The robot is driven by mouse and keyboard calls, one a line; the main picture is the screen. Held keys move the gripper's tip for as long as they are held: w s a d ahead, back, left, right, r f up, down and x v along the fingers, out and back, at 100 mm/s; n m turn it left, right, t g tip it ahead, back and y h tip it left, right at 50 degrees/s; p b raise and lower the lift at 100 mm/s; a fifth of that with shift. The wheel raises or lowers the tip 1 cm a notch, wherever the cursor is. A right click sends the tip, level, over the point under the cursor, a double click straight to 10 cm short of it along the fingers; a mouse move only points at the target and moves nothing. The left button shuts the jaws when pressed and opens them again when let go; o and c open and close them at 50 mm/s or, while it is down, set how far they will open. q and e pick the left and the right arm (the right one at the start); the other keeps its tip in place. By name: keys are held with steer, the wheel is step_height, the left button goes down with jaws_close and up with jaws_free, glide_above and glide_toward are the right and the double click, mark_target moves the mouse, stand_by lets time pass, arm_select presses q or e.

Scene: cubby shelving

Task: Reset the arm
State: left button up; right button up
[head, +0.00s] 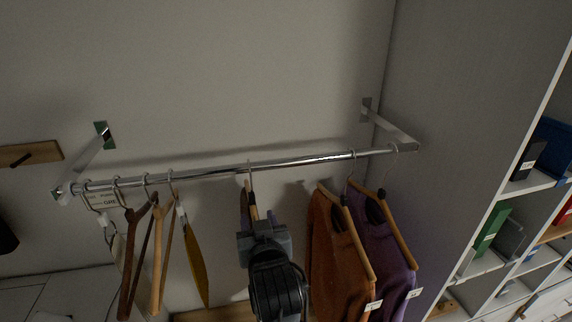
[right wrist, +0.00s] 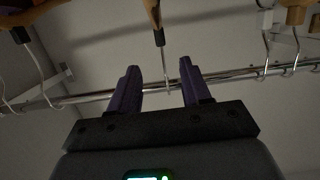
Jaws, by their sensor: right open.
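My right gripper (head: 252,212) is in the lower middle of the head view, just below the chrome clothes rail (head: 300,161). In the right wrist view its two purple fingers (right wrist: 158,88) are apart with nothing between them in contact. A hanger hook (right wrist: 164,62) on the rail shows beyond and between the fingers. In the head view this hanger (head: 249,178) hangs on the rail right above the gripper, and the gripper hides its lower part. My left gripper is not in view.
Wooden hangers (head: 158,250) hang at the rail's left. An orange garment (head: 335,255) and a purple garment (head: 385,250) hang close to the right of my right arm. A cubby shelf (head: 492,215) with boxes stands at the right. A dark shape at the left edge is unclear.

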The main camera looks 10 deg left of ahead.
steer(key=s+d+f+m+g+h+p, duration=0.1)
steer(key=s+d+f+g+p, duration=0.15)
steer(key=s+d+f, duration=0.5)
steer(key=s+d+f+m+g+h+p, duration=0.1)
steer(key=s+d+f+g+p, duration=0.3)
steer(key=d+f, duration=0.65)
steer(key=s+d+f+g+h+p, duration=0.1)
steer(key=s+d+f+g, duration=0.1)
steer(key=s+d, duration=0.5)
steer(key=s+d+f+g+h, duration=0.2)
steer(key=s+d+f, duration=0.2)
steer(key=s+d, duration=0.4)
steer(key=s, duration=0.7)
steer(key=shift+s+d+p, duration=0.25)
steer(key=shift+d+p, duration=0.05)
steer(key=shift+p, duration=0.1)
steer(key=shift+g, duration=0.25)
